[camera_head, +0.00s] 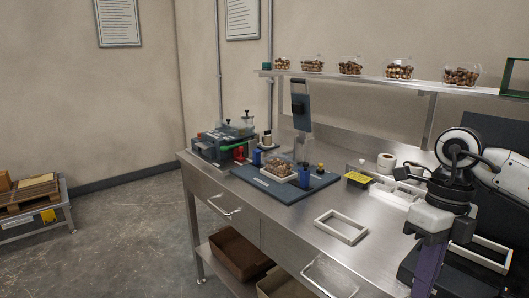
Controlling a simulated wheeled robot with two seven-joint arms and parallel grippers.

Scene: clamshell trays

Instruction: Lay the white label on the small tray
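A small clear tray (279,171) filled with brown nuts sits on the dark station board (262,187) in the middle of the bench. I cannot single out one loose white label. A white roll (387,162) stands at the back of the bench, and flat white pieces (394,192) lie in front of it, too small to identify. My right arm comes in from the right, over the right part of the bench. Its lower end (428,264) points down at the bottom edge, and its fingertips cannot be made out. My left gripper is out of the picture.
White rectangular frames lie on the bench, one at front centre (341,227) and one at right (482,259). A dark case (222,143) is at the left end. The shelf (384,79) above carries several nut-filled trays.

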